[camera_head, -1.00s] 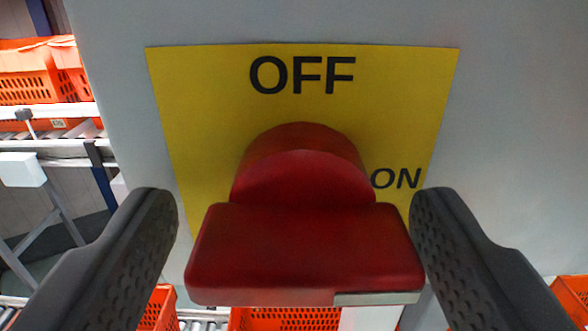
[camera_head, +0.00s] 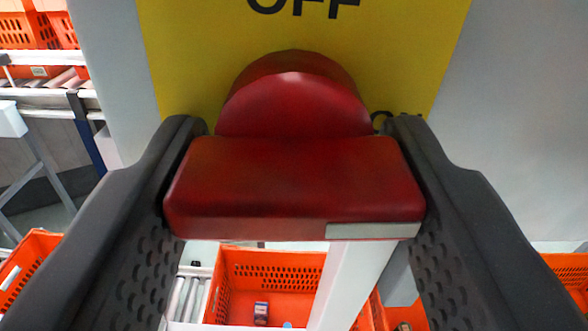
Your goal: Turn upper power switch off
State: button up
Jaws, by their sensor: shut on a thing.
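The red power switch (camera_head: 295,185) has a round hub and a wide handle bar, and it sticks out from a yellow plate (camera_head: 190,50) on a grey panel. The plate reads OFF at the top, cut by the frame edge. The ON label at the right is mostly hidden behind the hub and a finger. The handle bar lies horizontal, with a pale strip at its lower right edge. My gripper (camera_head: 297,180) is shut on the handle bar, one dark finger at each end.
Orange totes stand below, one (camera_head: 265,265) holding small items. Another tote (camera_head: 30,265) is at the lower left, and more sit on a conveyor at the upper left. A white post (camera_head: 350,285) rises beneath the handle. The grey panel (camera_head: 520,130) is bare at the right.

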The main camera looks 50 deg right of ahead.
jog(key=n, duration=0.2)
jog(key=n+p, duration=0.1)
jog(key=n, duration=0.1)
jog(key=shift+r, duration=0.25)
jog(key=n+p, duration=0.2)
jog(key=n, duration=0.2)
jog(key=shift+s+r+n, duration=0.1)
jog(key=shift+n, duration=0.2)
jog(key=shift+c, duration=0.2)
jog(key=n+p, duration=0.2)
jog(key=n, duration=0.2)
jog(key=shift+n+p, duration=0.3)
jog(key=shift+p, duration=0.1)
jog(key=shift+o, duration=0.2)
jog(key=shift+n+p, duration=0.35)
jog(key=shift+n, duration=1.65)
jog(key=shift+f, duration=0.2)
jog(key=shift+d, duration=0.1)
jog(key=o, duration=1)
jog(key=shift+c, duration=0.2)
